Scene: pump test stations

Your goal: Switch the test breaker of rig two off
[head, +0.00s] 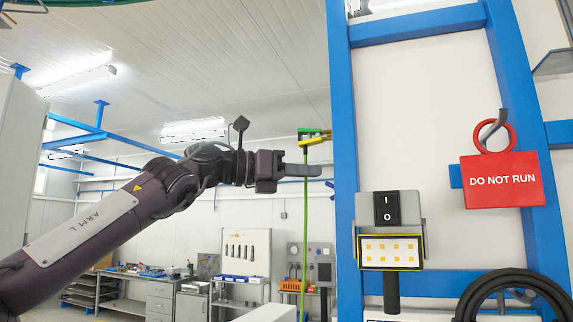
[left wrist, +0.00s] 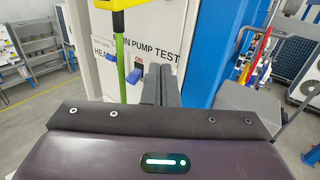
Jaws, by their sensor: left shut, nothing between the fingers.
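A black rocker switch (head: 387,208) marked I and O sits on a grey box on the blue frame, right of centre in the head view. I cannot tell which side is pressed in, and no rig number is readable on it. My left gripper (head: 318,171) is shut and empty, pointing right, up and to the left of the switch and apart from it. In the left wrist view its closed fingers (left wrist: 161,80) point at a white panel (left wrist: 142,28) with partly hidden PUMP TEST and ON lettering. My right gripper is not in view.
A red DO NOT RUN sign (head: 503,181) hangs from a hook on the blue frame (head: 345,120). A yellow-framed lamp (head: 390,252) is below the switch, a black hose (head: 515,285) lower right. A green pole (head: 305,225) stands near my left fingers. Benches stand far back.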

